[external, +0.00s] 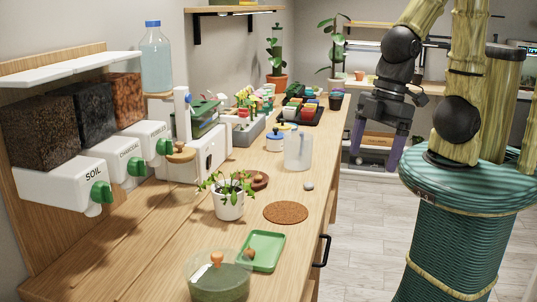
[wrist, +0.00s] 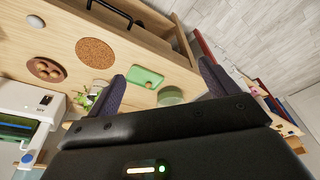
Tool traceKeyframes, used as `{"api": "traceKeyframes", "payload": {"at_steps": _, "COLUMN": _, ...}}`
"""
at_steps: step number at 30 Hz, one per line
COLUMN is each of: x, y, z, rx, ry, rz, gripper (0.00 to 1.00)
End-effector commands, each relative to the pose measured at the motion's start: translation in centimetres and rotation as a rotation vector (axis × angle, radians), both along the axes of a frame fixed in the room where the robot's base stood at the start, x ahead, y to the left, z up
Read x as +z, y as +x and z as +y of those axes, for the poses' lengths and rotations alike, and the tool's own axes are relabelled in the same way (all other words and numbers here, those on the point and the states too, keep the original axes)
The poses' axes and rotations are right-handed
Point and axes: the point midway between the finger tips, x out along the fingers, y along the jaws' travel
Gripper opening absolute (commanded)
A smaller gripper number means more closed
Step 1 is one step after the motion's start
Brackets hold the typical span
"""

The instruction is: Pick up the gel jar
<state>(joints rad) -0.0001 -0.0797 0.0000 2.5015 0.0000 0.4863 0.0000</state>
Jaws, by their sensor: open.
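No jar is clearly labelled as gel, so I cannot tell which one it is. A frosted pitcher (external: 299,153) stands beside the small jar. My gripper (external: 379,168) hangs off the table's right side, open and empty, its purple fingers pointing down. In the wrist view my gripper (wrist: 164,72) shows two spread fingers with nothing between them.
A translucent green tub (external: 220,281), green tray (external: 262,251), cork mat (external: 286,212) and potted plant (external: 229,207) occupy the near table. Soil dispensers (external: 65,183) line the left. The right aisle floor is clear.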

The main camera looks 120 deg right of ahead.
Motion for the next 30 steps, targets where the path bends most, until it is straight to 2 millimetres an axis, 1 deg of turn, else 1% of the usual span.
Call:
{"api": "traceKeyframes", "payload": {"at_steps": 1, "x": 0.9, "y": 0.1, "z": 0.0, "rx": 0.000, "ry": 0.000, "rz": -0.005, "gripper": 0.86}}
{"api": "traceKeyframes", "payload": {"at_steps": 3, "x": 2.1, "y": 0.0, "z": 0.0, "rx": 0.000, "ry": 0.000, "rz": -0.005, "gripper": 0.86}}
{"api": "traceKeyframes", "payload": {"at_steps": 11, "x": 1.2, "y": 0.4, "z": -2.7, "rx": -0.242, "ry": 0.084, "rz": 0.046, "gripper": 0.86}}
{"api": "traceKeyframes", "payload": {"at_steps": 17, "x": 0.7, "y": 0.7, "z": -5.5, "rx": -0.501, "ry": 0.183, "rz": 0.086, "gripper": 0.86}}
{"api": "traceKeyframes", "payload": {"at_steps": 23, "x": 0.1, "y": 1.0, "z": -10.0, "rx": -0.876, "ry": 0.343, "rz": 0.124, "gripper": 0.86}}
{"api": "traceKeyframes", "payload": {"at_steps": 29, "x": -0.2, "y": 1.0, "z": -15.0, "rx": -1.256, "ry": 0.535, "rz": 0.139, "gripper": 0.86}}
{"api": "traceKeyframes", "payload": {"at_steps": 30, "x": -0.2, "y": 0.9, "z": -16.1, "rx": -1.331, "ry": 0.576, "rz": 0.138, "gripper": 0.86}}
